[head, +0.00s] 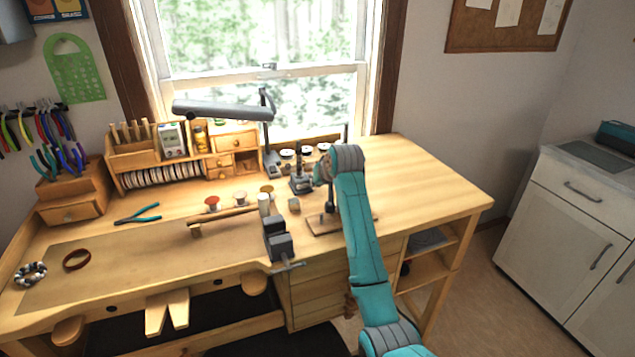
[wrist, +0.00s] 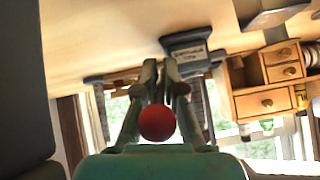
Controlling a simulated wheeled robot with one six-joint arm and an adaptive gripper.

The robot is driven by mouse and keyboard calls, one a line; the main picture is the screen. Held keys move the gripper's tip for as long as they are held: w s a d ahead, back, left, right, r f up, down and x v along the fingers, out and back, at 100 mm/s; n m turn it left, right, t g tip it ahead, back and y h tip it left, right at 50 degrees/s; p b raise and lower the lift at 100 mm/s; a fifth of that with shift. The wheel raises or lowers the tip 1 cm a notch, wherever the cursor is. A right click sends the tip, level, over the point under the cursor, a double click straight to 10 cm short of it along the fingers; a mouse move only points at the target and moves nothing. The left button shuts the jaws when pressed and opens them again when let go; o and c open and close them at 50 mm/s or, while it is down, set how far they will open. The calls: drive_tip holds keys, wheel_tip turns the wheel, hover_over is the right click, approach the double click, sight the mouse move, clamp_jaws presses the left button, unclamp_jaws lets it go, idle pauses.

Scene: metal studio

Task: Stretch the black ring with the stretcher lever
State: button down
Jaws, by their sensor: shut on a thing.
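The ring stretcher stands near the back of the bench; its dark base (head: 301,186) shows in the head view. In the wrist view its grey labelled base (wrist: 188,54) lies just beyond my fingertips. My gripper (wrist: 158,78) is shut on the stretcher lever, whose red ball knob (wrist: 157,123) shows between the fingers. In the head view my gripper (head: 321,172) is beside the stretcher, partly hidden by my wrist. I cannot make out the black ring; it may be hidden or too small to see.
The wooden bench (head: 430,185) is clear at the right. A wooden stand (head: 311,228) with a dark post and a grey vise (head: 278,240) are in front. A lamp (head: 222,110) hangs behind. A wooden drawer organizer (head: 232,142) and spools stand left of the stretcher.

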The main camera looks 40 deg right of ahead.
drive_tip(key=c, duration=1.3)
unclamp_jaws()
drive_tip(key=shift+d+f, duration=0.15)
drive_tip(key=shift+f, duration=0.2)
drive_tip(key=shift+c, duration=0.2)
drive_tip(key=shift+o, duration=0.3)
drive_tip(key=shift+r, duration=0.2)
drive_tip(key=shift+r, duration=0.1)
drive_tip(key=v, duration=1.1)
drive_tip(key=shift+s+r, duration=0.25)
drive_tip(key=shift+r, duration=0.05)
